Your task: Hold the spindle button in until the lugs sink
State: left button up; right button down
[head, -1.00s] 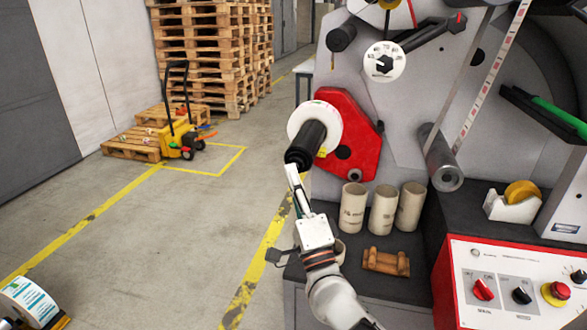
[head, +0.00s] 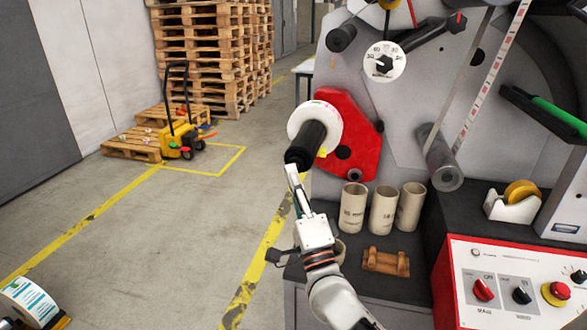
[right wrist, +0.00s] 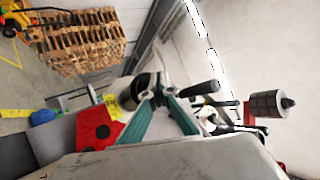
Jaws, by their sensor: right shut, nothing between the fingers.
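The black spindle (head: 308,143) sticks out toward me from the red plate, through a white roll or disc (head: 326,121). My right gripper (head: 291,170) is shut and empty, with its fingertips at the spindle's near end. They look touching or very close; I cannot tell which. The button on that end is hidden by the fingertips or too small to see, and I cannot make out the lugs. In the right wrist view, the fingertips (right wrist: 160,97) meet in front of the dark spindle end (right wrist: 140,84). My left gripper is not in view.
The red plate (head: 357,150) is right behind the spindle. Several cardboard cores (head: 383,209) and a brown wooden block (head: 386,262) sit on the shelf to the right of my arm. A control panel (head: 515,285) stands at lower right.

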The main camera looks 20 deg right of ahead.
jog(key=shift+s, duration=0.1)
jog(key=shift+s+a+p, duration=0.3)
jog(key=shift+s+a, duration=0.2)
jog(key=shift+s, duration=0.1)
jog(key=shift+s+a+p, duration=0.3)
jog(key=shift+s+a, duration=0.4)
jog(key=shift+s, duration=0.35)
jog(key=shift+s+a+p, duration=0.25)
jog(key=shift+s+a, duration=0.45)
jog(key=shift+s, duration=0.35)
jog(key=s+f+n+g+y, duration=0.2)
jog(key=s+f+n+g, duration=0.3)
jog(key=f, duration=0.6)
jog(key=s+f+n+g+y, duration=0.1)
jog(key=s+f+n+g, duration=0.15)
jog(key=f+n, duration=0.65)
jog(key=s+f+n+g+y, duration=0.25)
jog(key=s+f+n, duration=0.2)
jog(key=f, duration=0.85)
jog(key=s+d+f+n+g+h, duration=0.2)
jog(key=s+d+f+g, duration=0.1)
jog(key=s+f, duration=0.4)
notch_tip(320, 180, down, 3)
jog(key=shift+s+d+r+g+h, duration=0.2)
jog(key=shift+s+d+g+h, duration=0.15)
jog(key=shift+d, duration=0.35)
